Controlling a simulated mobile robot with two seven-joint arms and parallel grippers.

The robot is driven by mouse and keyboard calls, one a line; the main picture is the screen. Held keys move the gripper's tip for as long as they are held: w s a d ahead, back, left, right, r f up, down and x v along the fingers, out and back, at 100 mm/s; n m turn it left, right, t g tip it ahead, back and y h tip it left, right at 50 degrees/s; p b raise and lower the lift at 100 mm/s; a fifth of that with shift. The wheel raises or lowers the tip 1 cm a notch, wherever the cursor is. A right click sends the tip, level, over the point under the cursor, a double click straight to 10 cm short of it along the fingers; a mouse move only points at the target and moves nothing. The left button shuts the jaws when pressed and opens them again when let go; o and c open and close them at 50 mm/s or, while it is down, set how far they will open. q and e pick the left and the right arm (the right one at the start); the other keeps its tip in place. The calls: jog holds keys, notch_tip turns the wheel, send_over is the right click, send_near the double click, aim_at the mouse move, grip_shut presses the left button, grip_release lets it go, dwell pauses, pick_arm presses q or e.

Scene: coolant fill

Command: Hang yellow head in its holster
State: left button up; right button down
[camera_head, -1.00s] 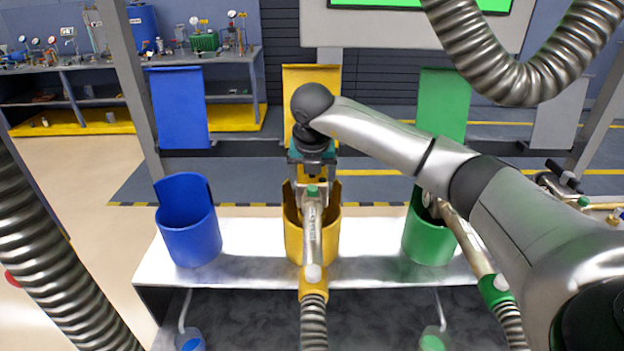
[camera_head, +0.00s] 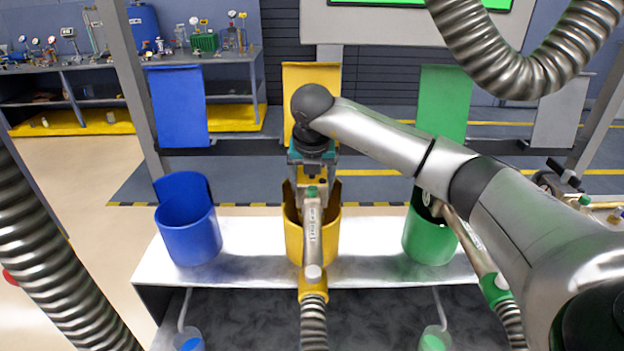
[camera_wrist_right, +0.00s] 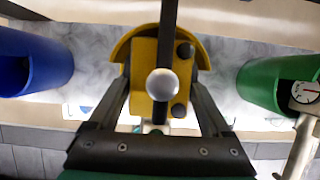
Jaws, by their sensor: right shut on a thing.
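The yellow head (camera_head: 312,240) is a metal nozzle with a yellow collar at its lower end and a ribbed hose below. It is at the yellow holster (camera_head: 292,243), an open cup on the white shelf, and overlaps its front in the head view. My right gripper (camera_head: 312,180) is above the cup, shut on the yellow head's upper part. In the right wrist view, the yellow head's yellow body (camera_wrist_right: 146,75) is between the fingers of my right gripper (camera_wrist_right: 163,95), with the yellow holster's rim (camera_wrist_right: 122,46) around it. How deep it sits is hidden. My left gripper is not in view.
A blue holster (camera_head: 188,225), empty as seen, stands to the left. A green holster (camera_head: 425,235) with a green-collared nozzle (camera_head: 478,255) stands to the right. The white shelf (camera_head: 245,250) is clear between the cups. A thick metal hose (camera_head: 510,60) hangs at upper right.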

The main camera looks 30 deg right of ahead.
jog(key=shift+f+b, duration=1.1)
jog(key=shift+f, duration=0.4)
grip_release()
jog(key=shift+s+f, duration=0.1)
jog(key=shift+f, duration=0.05)
jog(key=shift+a+r, duration=0.1)
jog(key=shift+r, duration=0.35)
jog(key=v, duration=1.4)
jog(key=shift+s+r, duration=0.15)
jog(key=shift+r, duration=0.15)
